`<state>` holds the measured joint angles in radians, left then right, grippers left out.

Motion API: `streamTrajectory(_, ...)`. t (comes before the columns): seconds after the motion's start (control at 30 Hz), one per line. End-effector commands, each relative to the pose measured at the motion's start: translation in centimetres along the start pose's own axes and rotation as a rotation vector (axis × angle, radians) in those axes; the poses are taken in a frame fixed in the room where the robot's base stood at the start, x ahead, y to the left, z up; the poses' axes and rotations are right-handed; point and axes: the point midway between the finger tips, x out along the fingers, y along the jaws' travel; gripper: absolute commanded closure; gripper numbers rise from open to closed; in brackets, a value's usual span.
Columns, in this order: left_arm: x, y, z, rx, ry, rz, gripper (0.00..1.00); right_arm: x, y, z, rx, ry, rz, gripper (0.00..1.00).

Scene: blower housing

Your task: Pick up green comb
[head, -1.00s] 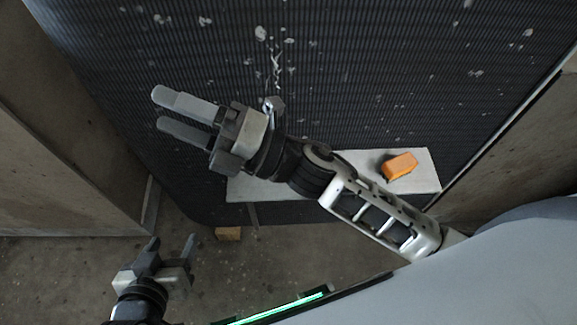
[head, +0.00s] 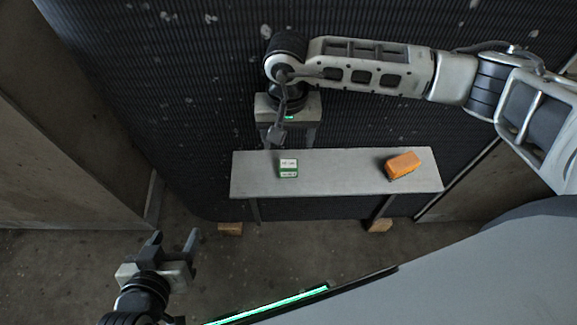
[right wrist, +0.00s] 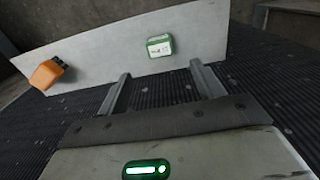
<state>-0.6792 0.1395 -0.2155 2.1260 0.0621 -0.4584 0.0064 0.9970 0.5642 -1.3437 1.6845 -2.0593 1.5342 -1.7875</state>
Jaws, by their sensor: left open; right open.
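I see no clear comb. A small green-and-white box-like item (head: 288,168) lies on the left part of a narrow grey bench (head: 335,172). It also shows in the right wrist view (right wrist: 160,46), beyond the fingers and between their lines. My right gripper (head: 291,145) is open and empty, just behind the bench and the green-and-white item, with its fingers pointing toward the bench. In the right wrist view both fingers (right wrist: 162,78) are apart. My left gripper (head: 173,243) is open and empty, low at the left, away from the bench.
An orange block (head: 403,165) lies on the bench's right part. Small wooden blocks (head: 230,229) sit on the floor near the bench legs. A dark ribbed surface (head: 160,90) lies behind. The bench top between the two items is clear.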

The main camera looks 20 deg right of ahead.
Motion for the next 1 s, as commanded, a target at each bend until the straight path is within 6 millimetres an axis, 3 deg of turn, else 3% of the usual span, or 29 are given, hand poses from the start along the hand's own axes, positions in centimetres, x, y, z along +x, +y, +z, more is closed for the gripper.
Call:
streamTrajectory(0.2, 0.0, -0.1, 0.2, 0.003, -0.006, -0.001, 0.40, 4.1, -0.1, 0.1, 0.002, -0.004, -0.002, 0.33)
streamTrajectory(0.47, -0.1, -0.1, 0.1, 0.006, -0.008, -0.002, 0.40, 6.0, -0.1, 0.2, 0.001, -0.004, -0.003, 0.33)
streamTrajectory(0.7, -0.2, -0.1, -0.1, 0.013, -0.010, -0.004, 0.40, 9.5, 0.0, 0.2, 0.002, -0.004, -0.004, 0.33)
streamTrajectory(1.0, -0.2, -0.1, 0.0, 0.013, -0.011, -0.004, 0.40, 10.5, 0.0, 0.1, 0.000, -0.001, -0.006, 0.33)
